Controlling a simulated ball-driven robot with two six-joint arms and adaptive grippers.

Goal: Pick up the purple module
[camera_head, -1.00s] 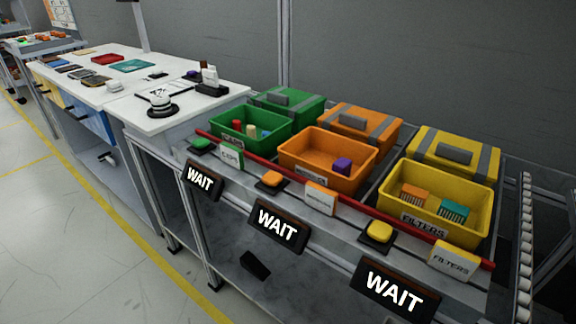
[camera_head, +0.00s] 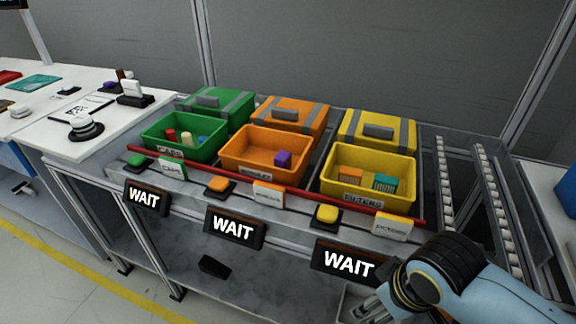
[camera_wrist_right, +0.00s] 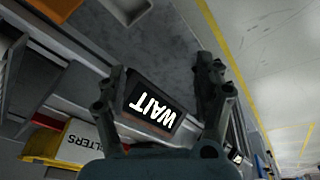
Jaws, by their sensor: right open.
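The purple module (camera_head: 283,159) lies in the right part of the open orange bin (camera_head: 238,163), the middle one of three open bins on the rack, in the head view. My right gripper (camera_head: 362,306) is at the bottom right of the head view, below and in front of the rack, well away from the module. In the right wrist view my right gripper (camera_wrist_right: 163,85) is open and empty, with a WAIT sign (camera_wrist_right: 154,103) showing between its fingers. The purple module is not in the wrist view. My left gripper is not in view.
A green bin (camera_head: 180,150) with small parts stands left of the orange bin, and a yellow bin (camera_head: 367,207) with filters stands right. A red rail (camera_head: 300,191) runs along their front. Lidded bins stand behind. A white bench (camera_head: 45,125) is at the left.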

